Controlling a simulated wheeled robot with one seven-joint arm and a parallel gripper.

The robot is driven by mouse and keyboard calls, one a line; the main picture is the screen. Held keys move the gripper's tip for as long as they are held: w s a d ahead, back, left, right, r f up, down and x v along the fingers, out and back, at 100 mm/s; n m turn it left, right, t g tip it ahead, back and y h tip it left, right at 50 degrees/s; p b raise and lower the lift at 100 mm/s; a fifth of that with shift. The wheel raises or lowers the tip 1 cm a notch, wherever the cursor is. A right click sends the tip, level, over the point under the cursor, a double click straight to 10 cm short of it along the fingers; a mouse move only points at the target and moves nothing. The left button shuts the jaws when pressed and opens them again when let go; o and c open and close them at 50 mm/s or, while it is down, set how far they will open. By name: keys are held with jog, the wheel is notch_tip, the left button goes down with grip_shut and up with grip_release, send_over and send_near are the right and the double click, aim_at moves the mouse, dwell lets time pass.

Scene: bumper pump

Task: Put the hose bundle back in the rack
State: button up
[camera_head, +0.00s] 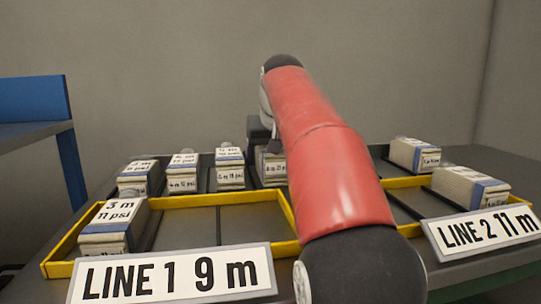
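Several cream hose bundles with blue bands and white labels are in view. One labelled "3 m 11 psi" (112,232) lies in the left part of the yellow-edged LINE 1 tray (180,201). Another bundle (470,187) lies in the LINE 2 tray (402,183). The dark rack (203,172) behind holds bundles, including one (230,172) left of my arm and one (415,155) at the right. My gripper (262,140) is mostly hidden behind my red arm. It is at or just above a partly hidden bundle (270,167); I cannot tell whether it grips it.
Signs "LINE 1 9 m" (172,273) and "LINE 2 11 m" (485,231) stand at the trays' front edges. A blue table (35,102) stands at the left. The middle of the LINE 1 tray looks empty. My arm hides the middle of the rack.

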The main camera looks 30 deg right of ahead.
jog(key=p+v, duration=0.3)
jog(key=v, duration=0.8)
jog(key=shift+w, duration=0.2)
jog(key=shift+s+a+r+p, duration=0.1)
jog(key=shift+s+r+p, duration=0.2)
jog(key=shift+s+r, duration=0.2)
jog(key=shift+w, duration=0.1)
